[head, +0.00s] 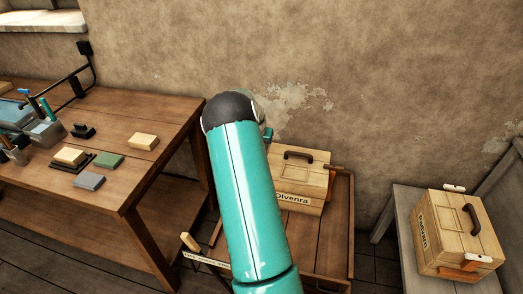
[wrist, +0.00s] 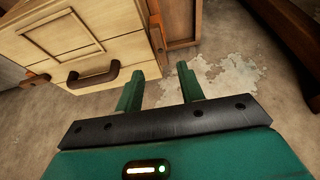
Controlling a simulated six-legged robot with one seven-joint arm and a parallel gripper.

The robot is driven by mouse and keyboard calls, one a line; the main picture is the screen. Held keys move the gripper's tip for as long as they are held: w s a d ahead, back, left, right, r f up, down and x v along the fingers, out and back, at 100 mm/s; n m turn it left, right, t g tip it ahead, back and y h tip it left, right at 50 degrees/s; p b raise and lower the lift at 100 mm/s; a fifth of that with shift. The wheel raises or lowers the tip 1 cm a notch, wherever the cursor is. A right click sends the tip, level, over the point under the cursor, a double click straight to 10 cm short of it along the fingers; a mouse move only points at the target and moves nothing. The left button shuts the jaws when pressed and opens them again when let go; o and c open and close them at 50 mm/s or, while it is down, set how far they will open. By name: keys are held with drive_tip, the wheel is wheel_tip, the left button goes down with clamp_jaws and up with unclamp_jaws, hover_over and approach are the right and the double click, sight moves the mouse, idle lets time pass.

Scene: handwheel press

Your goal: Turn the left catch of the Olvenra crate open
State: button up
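The Olvenra crate (head: 300,173) is a pale wooden box with a dark handle on its lid and a name label on its front. It stands on a low brown wooden stand. My arm covers its left side in the head view, so the left catch is hidden there. In the wrist view the crate (wrist: 82,32) fills the upper left, with an orange-brown catch (wrist: 156,34) on its right side and another orange piece (wrist: 37,80) on its left. My gripper (wrist: 158,72) is open and empty, its two green fingers apart just below the right-hand catch. I see no clear contact.
A workbench (head: 160,112) with blocks and tools stands at the left. A second crate (head: 456,232), with orange catches, sits on a grey bench (head: 405,222) at the right. The low stand (head: 337,225) has bare top beside the Olvenra crate. A plaster wall (head: 390,80) is close behind.

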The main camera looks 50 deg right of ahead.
drive_tip(key=v, duration=0.5)
drive_tip(key=shift+a, duration=0.1)
idle(0.3)
